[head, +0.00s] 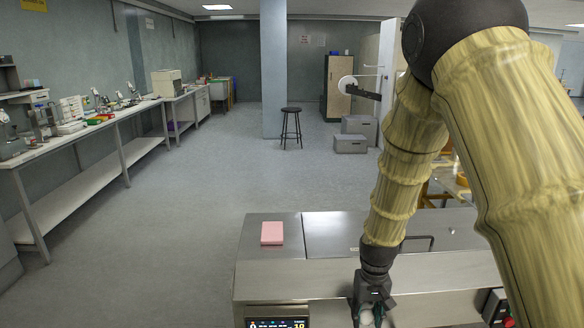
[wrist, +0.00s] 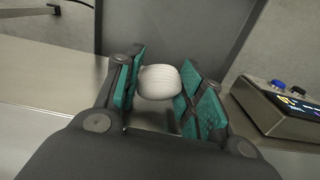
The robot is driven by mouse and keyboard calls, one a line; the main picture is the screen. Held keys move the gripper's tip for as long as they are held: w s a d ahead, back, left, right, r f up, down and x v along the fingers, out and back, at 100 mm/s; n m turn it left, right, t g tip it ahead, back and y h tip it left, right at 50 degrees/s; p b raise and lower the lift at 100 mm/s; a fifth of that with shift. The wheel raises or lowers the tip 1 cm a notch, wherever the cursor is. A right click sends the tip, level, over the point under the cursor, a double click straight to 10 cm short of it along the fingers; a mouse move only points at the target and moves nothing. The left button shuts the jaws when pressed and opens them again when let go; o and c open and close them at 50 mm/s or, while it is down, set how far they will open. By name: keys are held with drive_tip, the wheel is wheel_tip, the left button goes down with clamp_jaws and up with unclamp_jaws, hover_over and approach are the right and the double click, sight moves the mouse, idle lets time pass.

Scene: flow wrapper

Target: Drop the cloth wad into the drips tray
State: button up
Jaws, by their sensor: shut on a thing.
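My gripper (wrist: 158,90) is shut on a white, rounded, ribbed cloth wad (wrist: 160,81), which sits between the teal finger pads. In the head view my gripper (head: 371,308) hangs low over the front of the steel machine, with a small pale part of the wad (head: 367,317) showing near the bottom edge. I cannot make out the drips tray for certain in either view. A dark grey flat panel (wrist: 170,35) lies beyond the wad in the wrist view; I cannot tell what it is.
The steel machine (head: 330,272) fills the lower middle of the head view. A pink block (head: 272,233) lies on its top left. A control display (head: 277,323) and a red button (head: 508,322) are at its front. A cluttered bench (head: 95,125) stands left; the floor between is clear.

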sight(365, 327)
wheel_tip(365, 327, down, 5)
drive_tip(key=b, duration=0.3)
drive_tip(key=shift+r, duration=0.1)
drive_tip(key=o, duration=0.8)
drive_tip(key=shift+r, duration=0.15)
wheel_tip(365, 327, up, 12)
drive_tip(key=shift+f, duration=0.15)
idle(0.3)
